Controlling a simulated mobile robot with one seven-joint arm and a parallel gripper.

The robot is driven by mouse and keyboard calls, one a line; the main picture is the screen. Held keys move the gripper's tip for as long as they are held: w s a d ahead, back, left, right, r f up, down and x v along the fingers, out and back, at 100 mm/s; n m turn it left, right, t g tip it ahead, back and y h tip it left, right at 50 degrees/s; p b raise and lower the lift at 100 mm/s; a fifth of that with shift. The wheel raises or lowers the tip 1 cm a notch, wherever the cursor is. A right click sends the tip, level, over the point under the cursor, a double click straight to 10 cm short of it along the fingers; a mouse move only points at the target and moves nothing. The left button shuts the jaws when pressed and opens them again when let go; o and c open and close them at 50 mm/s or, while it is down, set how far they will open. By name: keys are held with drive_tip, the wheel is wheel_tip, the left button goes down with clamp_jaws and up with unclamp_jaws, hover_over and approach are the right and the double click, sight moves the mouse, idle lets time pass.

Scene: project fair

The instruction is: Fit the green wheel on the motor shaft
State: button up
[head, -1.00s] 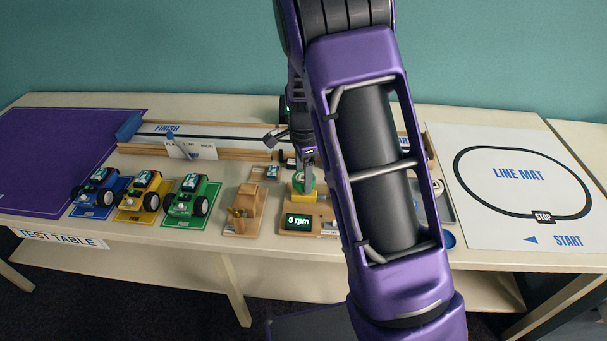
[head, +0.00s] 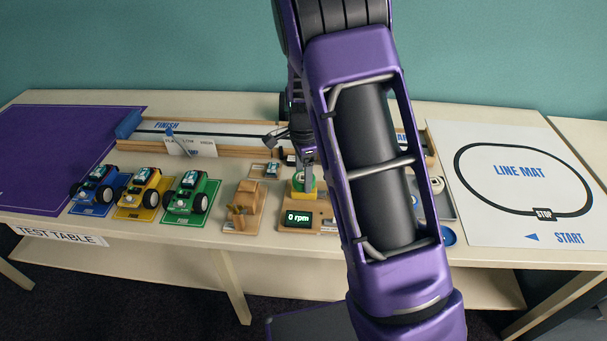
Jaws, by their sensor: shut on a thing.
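The green wheel (head: 301,181) shows in the head view as a small disc with a pale centre, just above the yellow motor block (head: 302,195). My gripper (head: 306,171) points down over this block and is shut on the wheel. The motor shaft is hidden behind the wheel and my gripper, so I cannot tell whether the wheel is around it or only above it. The motor block stands on a wooden test stand with a display (head: 298,218) reading "0 rpm".
A wooden block holder (head: 243,212) stands left of the stand. Blue (head: 97,191), yellow (head: 143,195) and green (head: 191,199) cars are further left. The track (head: 180,135) runs behind. A grey tray (head: 445,205) and the line mat (head: 520,225) are right. My arm hides the middle.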

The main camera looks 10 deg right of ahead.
drive_tip(key=shift+f, duration=0.65)
idle(0.6)
drive_tip(key=o, duration=1.3)
drive_tip(key=shift+c, duration=0.2)
drive_tip(key=shift+r+p, duration=2.9)
drive_tip(key=shift+r, duration=1)
